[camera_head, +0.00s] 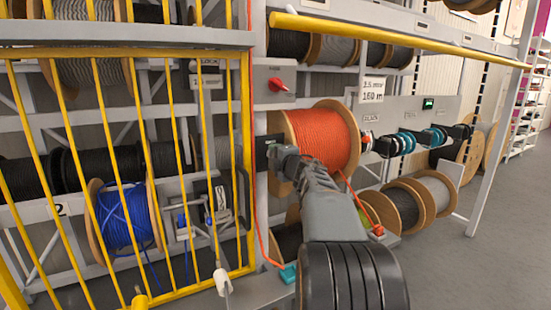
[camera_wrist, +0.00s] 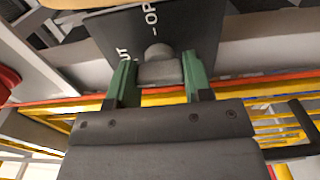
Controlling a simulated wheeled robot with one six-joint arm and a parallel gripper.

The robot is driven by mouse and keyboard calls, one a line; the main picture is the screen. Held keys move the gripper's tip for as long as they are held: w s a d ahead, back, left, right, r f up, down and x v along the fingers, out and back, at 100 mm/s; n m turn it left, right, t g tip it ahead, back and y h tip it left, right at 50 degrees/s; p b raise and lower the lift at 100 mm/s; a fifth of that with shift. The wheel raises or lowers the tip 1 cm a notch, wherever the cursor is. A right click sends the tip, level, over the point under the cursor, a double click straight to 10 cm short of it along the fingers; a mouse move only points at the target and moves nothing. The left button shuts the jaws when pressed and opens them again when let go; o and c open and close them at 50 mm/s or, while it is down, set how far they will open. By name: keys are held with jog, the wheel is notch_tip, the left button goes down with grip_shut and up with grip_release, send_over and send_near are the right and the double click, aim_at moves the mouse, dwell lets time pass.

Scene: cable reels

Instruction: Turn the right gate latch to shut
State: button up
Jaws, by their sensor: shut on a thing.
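The right gate latch (camera_wrist: 160,73) is a small grey handle with a round hub, on a dark plate (camera_wrist: 112,32). White letters "UT" and "- OP" show on the plate, partly cut off or covered. My gripper (camera_wrist: 158,62) has its green fingers on both sides of the handle, shut on it. In the head view the dark plate (camera_head: 263,146) sits on the grey post, just right of the yellow barred gate (camera_head: 247,160). My gripper (camera_head: 274,155) reaches it from the right, and my arm hides the handle there.
An orange cable reel (camera_head: 322,138) stands close behind my wrist. A red rotary switch (camera_head: 279,86) is on the post above. A yellow rail (camera_head: 400,40) runs overhead to the right. An orange cable (camera_head: 258,215) hangs below the plate. The floor at right (camera_head: 470,260) is clear.

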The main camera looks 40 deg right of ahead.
dwell(0.3)
jog(key=o, duration=0.9)
jog(key=s, duration=0.4)
jog(key=s+a, duration=0.1)
jog(key=s, duration=0.4)
jog(key=s+a, duration=0.1)
jog(key=s, duration=0.3)
jog(key=shift+s+b, duration=0.35)
jog(key=shift+d, duration=0.1)
